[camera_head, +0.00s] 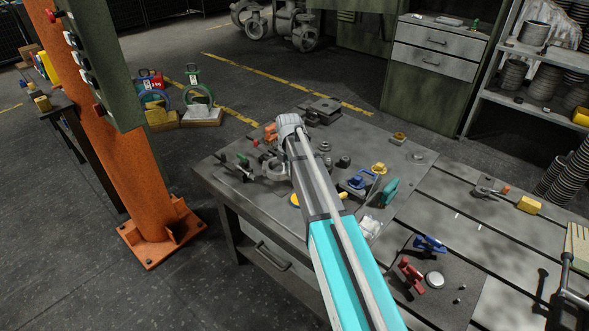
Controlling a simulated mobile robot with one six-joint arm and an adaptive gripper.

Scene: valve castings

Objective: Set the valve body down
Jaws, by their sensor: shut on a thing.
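My arm reaches from the bottom of the head view up over the grey work table (225,187), ending in a pale rounded joint near the table's far left part. My gripper is not visible; it is hidden behind or beyond my arm. A grey ring-shaped casting (274,170) shows just left of my arm over the table. It may be the valve body, but I cannot tell whether it is held or resting. Any other thing in my grip is hidden.
The table carries several small parts: a blue clamp (357,182), a teal part (389,192), a yellow part (379,168) and orange parts (270,133). An orange pillar (145,180) stands left. A slotted table (480,235) adjoins right, holding a red clamp (411,276).

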